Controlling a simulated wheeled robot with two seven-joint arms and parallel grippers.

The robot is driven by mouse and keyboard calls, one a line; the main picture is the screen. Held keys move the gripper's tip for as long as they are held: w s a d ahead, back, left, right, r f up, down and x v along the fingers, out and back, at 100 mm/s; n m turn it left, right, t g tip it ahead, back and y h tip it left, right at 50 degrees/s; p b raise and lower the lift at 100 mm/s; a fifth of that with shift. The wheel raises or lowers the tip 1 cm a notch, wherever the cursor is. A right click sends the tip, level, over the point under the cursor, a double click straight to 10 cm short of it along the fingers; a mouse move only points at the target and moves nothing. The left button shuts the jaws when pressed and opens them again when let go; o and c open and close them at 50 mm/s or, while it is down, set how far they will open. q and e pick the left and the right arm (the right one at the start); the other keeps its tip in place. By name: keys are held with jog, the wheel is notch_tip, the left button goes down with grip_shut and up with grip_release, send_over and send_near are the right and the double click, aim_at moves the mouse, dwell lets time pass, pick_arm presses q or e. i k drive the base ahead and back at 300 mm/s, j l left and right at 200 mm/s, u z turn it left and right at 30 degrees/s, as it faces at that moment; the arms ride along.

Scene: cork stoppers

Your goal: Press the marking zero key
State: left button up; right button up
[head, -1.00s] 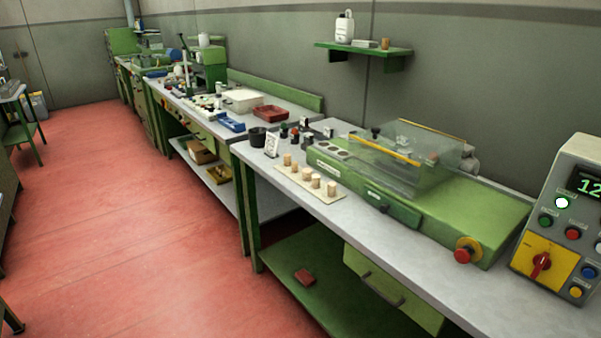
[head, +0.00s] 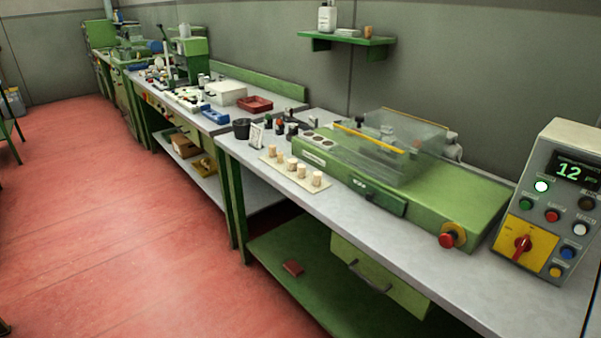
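A grey control box (head: 544,158) stands at the right end of the bench. Its dark display (head: 572,171) shows a green 12. Below are a bright white lamp or button (head: 541,186), a green button (head: 526,205), a red button (head: 552,216), a black knob (head: 587,202), a white button (head: 581,229), a blue button (head: 567,252) and a yellow button (head: 556,271). The small labels are too small to read, so I cannot tell which one is the marking zero key. Neither gripper is in view.
A green machine (head: 455,203) with a clear guard (head: 400,148) and a red stop button (head: 446,240) lies left of the box. Several corks stand on a pale board (head: 272,160). The grey bench top (head: 415,255) is clear in front of the machine.

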aim_at(580, 229)
jog(key=z, duration=1.6)
